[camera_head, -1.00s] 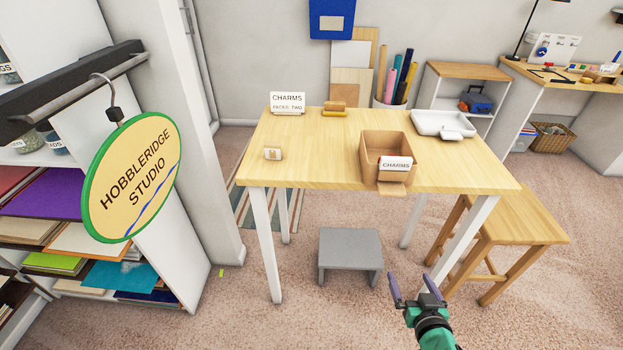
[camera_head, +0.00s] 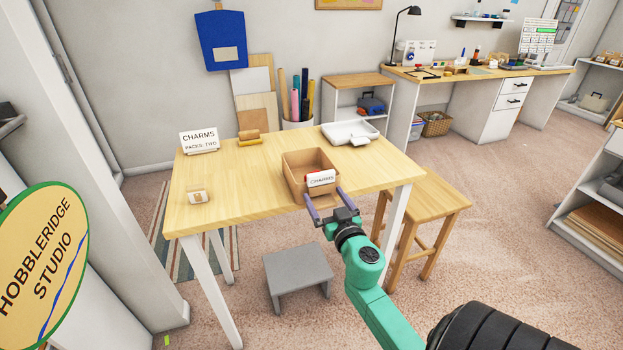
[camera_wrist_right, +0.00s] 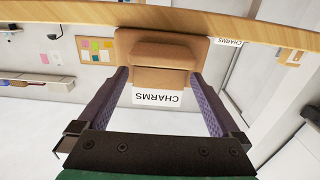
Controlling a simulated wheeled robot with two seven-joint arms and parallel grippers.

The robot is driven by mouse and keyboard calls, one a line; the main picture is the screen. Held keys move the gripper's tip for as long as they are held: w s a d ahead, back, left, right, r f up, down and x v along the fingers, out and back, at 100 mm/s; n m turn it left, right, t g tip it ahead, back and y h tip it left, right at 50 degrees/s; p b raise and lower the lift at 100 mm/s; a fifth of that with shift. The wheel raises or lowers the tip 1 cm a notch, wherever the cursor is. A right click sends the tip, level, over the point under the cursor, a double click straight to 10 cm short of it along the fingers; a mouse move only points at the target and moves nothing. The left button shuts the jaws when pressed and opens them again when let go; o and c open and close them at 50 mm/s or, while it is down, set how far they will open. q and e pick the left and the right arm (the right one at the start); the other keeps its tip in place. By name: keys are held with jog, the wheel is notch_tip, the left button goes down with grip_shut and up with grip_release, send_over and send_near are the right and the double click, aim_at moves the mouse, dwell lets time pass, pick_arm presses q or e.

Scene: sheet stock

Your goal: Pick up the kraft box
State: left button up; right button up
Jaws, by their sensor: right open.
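The kraft box (camera_head: 297,163) is an open brown carton on the wooden table, near its front edge. It bears a white label reading CHARMS (camera_head: 321,178) on its front. My right gripper (camera_head: 327,204) is open and empty at the table's front edge, just in front of the box. In the right wrist view the box (camera_wrist_right: 165,52) and its label (camera_wrist_right: 157,97) appear upside down, seen between the open fingers (camera_wrist_right: 163,100). I cannot tell whether the fingers touch the box. My left gripper is not in view.
On the table (camera_head: 240,190) are a white tray (camera_head: 343,131), a CHARMS sign (camera_head: 199,140), a small wooden block piece (camera_head: 249,137) and a small labelled item (camera_head: 201,197). A grey step stool (camera_head: 296,272) stands below, and a wooden stool (camera_head: 428,205) at the right.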

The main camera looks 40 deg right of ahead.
jog(key=shift+x, duration=0.75)
jog(key=shift+s+a, duration=0.1)
jog(key=c, duration=1.2)
notch_tip(320, 180, up, 20)
jog(key=p, duration=0.8)
